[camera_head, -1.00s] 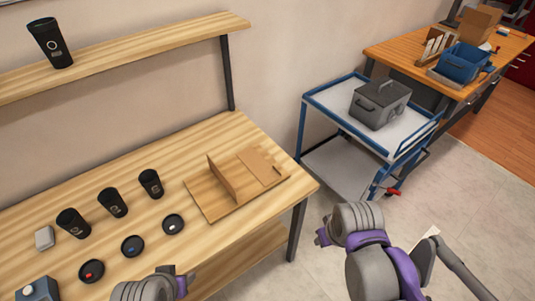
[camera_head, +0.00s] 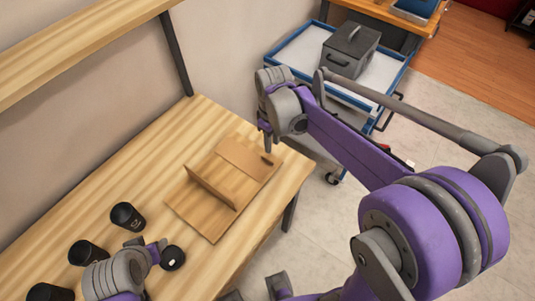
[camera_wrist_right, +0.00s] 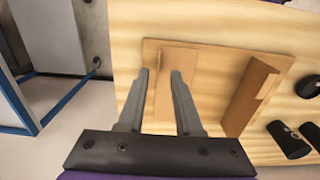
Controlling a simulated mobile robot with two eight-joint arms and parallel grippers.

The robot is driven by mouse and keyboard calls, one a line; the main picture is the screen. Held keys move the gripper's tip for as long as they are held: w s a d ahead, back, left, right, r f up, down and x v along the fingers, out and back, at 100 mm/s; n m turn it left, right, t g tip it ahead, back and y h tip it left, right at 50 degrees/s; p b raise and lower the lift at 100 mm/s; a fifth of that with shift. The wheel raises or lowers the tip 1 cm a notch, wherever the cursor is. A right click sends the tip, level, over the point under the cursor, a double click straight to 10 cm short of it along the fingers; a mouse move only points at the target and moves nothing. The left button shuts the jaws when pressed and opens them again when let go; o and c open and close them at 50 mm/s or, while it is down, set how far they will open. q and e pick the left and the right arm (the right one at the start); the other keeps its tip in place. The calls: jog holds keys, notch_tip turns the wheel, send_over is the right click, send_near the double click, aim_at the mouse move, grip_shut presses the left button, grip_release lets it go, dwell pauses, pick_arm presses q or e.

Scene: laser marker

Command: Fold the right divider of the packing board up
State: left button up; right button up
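The wooden packing board (camera_head: 186,207) lies on the table's right end. Its left divider (camera_head: 213,187) stands upright. Its right divider (camera_head: 243,157) lies flat, with a small tab (camera_head: 267,158) near its right end. My right gripper (camera_head: 267,143) points down over that end of the board. In the right wrist view the gripper (camera_wrist_right: 161,72) is open, its two fingers apart, with part of the flat divider (camera_wrist_right: 173,60) between and beyond them. I cannot tell whether the fingers touch it. My left gripper (camera_head: 157,250) is by the cups; its fingers are not clear.
Several black cups (camera_head: 127,217) and a black lid (camera_head: 172,257) stand left of the board. A shelf (camera_head: 80,45) overhangs the back of the table. A blue-framed cart (camera_head: 300,48) with a grey box (camera_head: 351,50) stands behind my right arm.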

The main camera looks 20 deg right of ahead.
notch_tip(320, 180, down, 9)
jog(key=shift+f+b, duration=0.2)
jog(key=shift+b, duration=0.15)
grip_shut()
dwell(1.4)
